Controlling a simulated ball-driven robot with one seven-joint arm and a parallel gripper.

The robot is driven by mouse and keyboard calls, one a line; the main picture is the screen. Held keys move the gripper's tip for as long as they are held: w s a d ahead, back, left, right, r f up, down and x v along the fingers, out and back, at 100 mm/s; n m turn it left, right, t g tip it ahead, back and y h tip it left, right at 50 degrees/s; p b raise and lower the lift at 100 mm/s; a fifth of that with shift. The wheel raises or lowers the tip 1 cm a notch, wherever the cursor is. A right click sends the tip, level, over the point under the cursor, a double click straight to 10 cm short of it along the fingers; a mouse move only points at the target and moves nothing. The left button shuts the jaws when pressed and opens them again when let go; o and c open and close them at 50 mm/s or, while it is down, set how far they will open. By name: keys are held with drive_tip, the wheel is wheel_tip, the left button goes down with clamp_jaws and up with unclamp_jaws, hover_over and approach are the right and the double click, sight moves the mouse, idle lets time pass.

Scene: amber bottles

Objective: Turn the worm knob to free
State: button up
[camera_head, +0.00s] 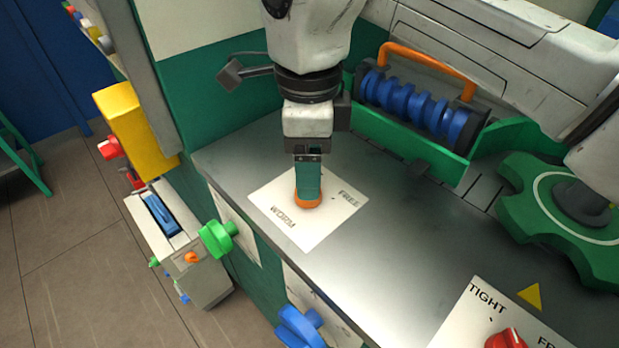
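The worm knob (308,202) is orange and sits on a white plate (327,226) marked WORM at its lower left and FREE at its upper right. My gripper (308,185) points straight down over the knob, with its teal finger reaching the knob and covering most of it. Only the knob's rounded orange lower edge shows. The fingers line up in this view, so I cannot tell whether they are closed on the knob. The knob's pointing direction is hidden.
A blue worm roller (415,103) with an orange handle (428,56) lies behind, right of my gripper. A green handwheel (565,215) stands at right. A red knob (506,338) on a TIGHT plate is at lower right. Bare metal tabletop (400,260) lies between.

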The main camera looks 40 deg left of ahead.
sight(308, 204)
drive_tip(key=shift+f, duration=2)
drive_tip(key=c, duration=1)
drive_tip(key=shift+c, duration=0.2)
